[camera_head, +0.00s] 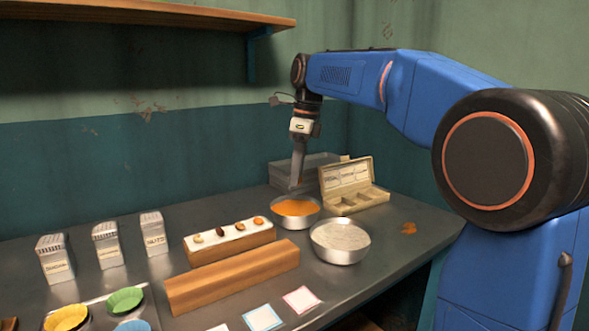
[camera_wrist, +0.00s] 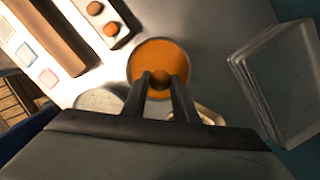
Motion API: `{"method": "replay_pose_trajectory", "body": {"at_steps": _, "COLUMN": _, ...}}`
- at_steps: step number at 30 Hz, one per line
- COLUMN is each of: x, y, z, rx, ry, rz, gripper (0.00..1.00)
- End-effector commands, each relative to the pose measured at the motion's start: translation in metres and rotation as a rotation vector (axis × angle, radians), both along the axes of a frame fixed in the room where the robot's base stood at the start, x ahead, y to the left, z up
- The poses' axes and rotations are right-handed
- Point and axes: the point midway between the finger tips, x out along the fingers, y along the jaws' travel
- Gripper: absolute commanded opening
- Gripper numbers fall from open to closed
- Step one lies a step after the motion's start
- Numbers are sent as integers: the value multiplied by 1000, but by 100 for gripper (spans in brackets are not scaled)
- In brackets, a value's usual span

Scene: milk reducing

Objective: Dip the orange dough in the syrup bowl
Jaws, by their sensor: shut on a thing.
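The syrup bowl (camera_head: 275,210) is a metal bowl filled with orange liquid, near the middle of the counter. In the wrist view its orange syrup (camera_wrist: 150,55) lies under the fingertips. My gripper (camera_head: 298,181) points down above the bowl, toward its back side. In the wrist view my gripper (camera_wrist: 161,78) is shut on a small round orange-brown dough ball (camera_wrist: 160,83), which shows between the fingertips against the syrup. The dough is too small in the head view to make out clearly, and its exact height above the syrup cannot be told.
A bowl of whitish contents (camera_head: 340,237) stands front right of the syrup. A wooden holder (camera_head: 235,248) with several small pieces is at left. An open compartment box (camera_head: 352,203) and a clear container (camera_head: 283,178) stand behind.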

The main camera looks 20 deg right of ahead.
Motion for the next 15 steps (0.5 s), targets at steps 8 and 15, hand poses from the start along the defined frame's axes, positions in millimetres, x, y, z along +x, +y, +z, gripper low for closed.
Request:
{"method": "replay_pose_trajectory", "body": {"at_steps": 8, "x": 0, "y": 0, "z": -17, "rx": 0, "ry": 1, "rz": 0, "gripper": 5}}
{"method": "replay_pose_trajectory", "body": {"at_steps": 15, "x": 0, "y": 0, "z": -32, "rx": 0, "ry": 1, "rz": 0, "gripper": 5}}
